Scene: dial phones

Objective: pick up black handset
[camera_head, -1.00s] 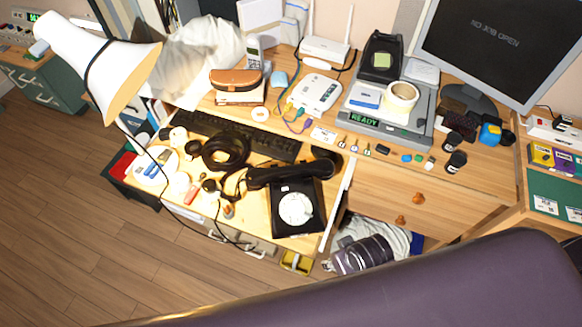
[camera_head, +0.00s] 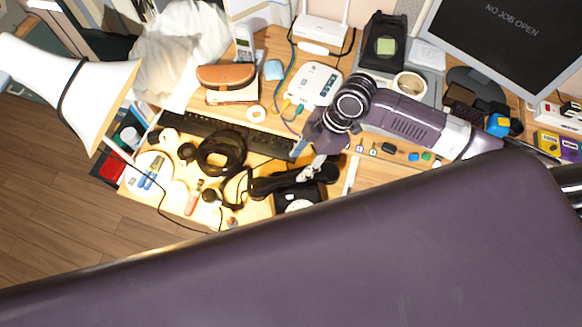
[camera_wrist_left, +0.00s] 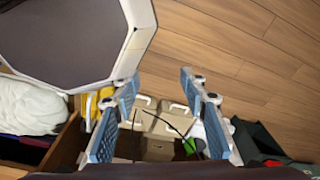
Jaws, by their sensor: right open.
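A black coiled cable (camera_head: 221,153) and a dark keyboard (camera_head: 235,133) lie left of and behind the handset. A white lamp (camera_head: 95,85) stands at the left. A white router box (camera_head: 315,84) and a monitor (camera_head: 505,45) are behind. The wooden floor at left is clear.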

